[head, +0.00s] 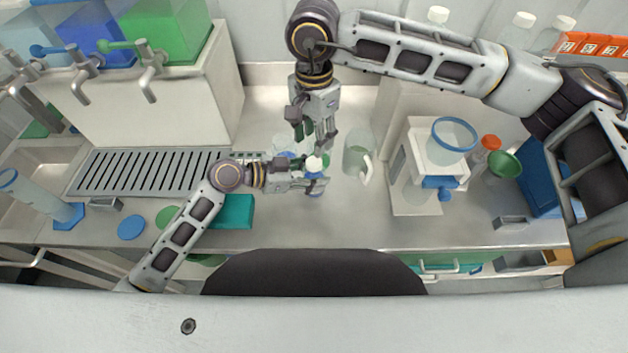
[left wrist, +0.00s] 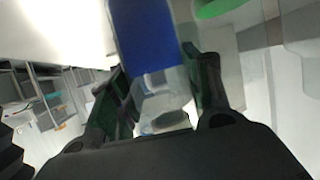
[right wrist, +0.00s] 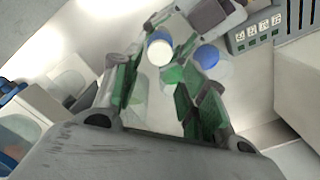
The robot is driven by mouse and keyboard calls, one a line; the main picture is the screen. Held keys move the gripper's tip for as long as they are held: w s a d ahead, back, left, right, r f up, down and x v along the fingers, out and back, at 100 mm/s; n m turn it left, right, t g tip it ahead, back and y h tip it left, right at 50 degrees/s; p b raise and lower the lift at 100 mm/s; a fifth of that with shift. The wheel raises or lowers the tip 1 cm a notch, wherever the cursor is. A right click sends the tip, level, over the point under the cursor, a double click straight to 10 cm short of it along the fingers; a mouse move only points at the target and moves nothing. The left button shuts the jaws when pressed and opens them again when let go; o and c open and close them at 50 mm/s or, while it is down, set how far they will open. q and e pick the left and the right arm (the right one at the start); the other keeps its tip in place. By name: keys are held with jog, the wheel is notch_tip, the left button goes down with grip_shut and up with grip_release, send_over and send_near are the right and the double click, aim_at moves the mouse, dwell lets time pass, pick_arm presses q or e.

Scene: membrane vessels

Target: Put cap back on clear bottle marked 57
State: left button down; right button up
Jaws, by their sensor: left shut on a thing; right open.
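My left gripper (head: 318,181) is shut on a small clear bottle with a blue band (left wrist: 145,38), which also shows between its fingers. A white cap (head: 314,163) shows at the bottle's top and in the right wrist view (right wrist: 160,49); I cannot tell whether it is fully seated. The number 57 is not readable. My right gripper (head: 314,144) is open just above the cap, with its fingers pointing down. In the right wrist view the cap lies between its fingers (right wrist: 158,85), seemingly beyond their tips and not gripped.
A blue-topped vessel (head: 285,155) stands just left of the right gripper, and a clear jug (head: 358,158) close to its right. A drain grate (head: 150,172) lies left. A teal box (head: 233,212) sits by my left arm. A white stand (head: 425,165) is at right.

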aim_at(314, 162)
jog(key=shift+f, duration=0.2)
jog(key=shift+f, duration=3.8)
jog(key=c, duration=0.9)
